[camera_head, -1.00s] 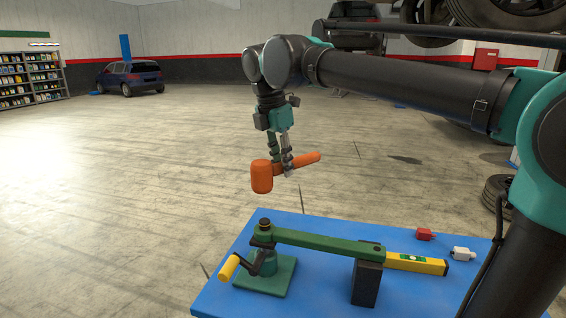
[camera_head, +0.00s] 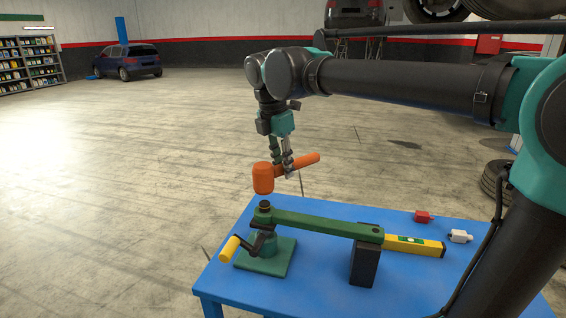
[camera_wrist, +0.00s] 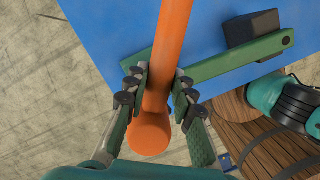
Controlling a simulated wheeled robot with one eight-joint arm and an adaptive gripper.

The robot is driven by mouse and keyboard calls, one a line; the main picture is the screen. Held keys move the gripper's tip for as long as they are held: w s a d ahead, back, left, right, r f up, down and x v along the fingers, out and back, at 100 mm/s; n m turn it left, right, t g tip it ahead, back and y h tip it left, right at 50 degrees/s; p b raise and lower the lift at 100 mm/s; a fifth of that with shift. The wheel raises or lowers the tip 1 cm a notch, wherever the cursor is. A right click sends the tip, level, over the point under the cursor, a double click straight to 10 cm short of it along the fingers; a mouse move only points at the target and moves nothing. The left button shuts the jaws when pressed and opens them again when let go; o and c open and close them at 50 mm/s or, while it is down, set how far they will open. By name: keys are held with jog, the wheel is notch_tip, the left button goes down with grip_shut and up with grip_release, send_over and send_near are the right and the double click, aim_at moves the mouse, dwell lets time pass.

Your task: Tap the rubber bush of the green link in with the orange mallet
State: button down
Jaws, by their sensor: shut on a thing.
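My gripper (camera_head: 283,165) is shut on the handle of the orange mallet (camera_head: 263,180). The mallet's head is at the left and its handle slants up to the right. The head hangs just above the dark rubber bush (camera_head: 264,206) at the left end of the green link (camera_head: 315,224), with a small gap visible. The link lies across a green stand at the left and a black block at the right. In the wrist view the mallet (camera_wrist: 157,115) runs between my fingers (camera_wrist: 160,88), with the green link (camera_wrist: 230,62) behind; the bush is hidden there.
The table's front is mostly clear.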

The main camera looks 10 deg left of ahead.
jog(key=shift+f, duration=0.8)
jog(key=shift+r, duration=0.15)
jog(key=shift+r, duration=0.4)
dwell(0.4)
jog(key=shift+f, duration=0.75)
jog(key=shift+r, duration=0.1)
dwell(0.3)
jog(key=shift+r, duration=0.35)
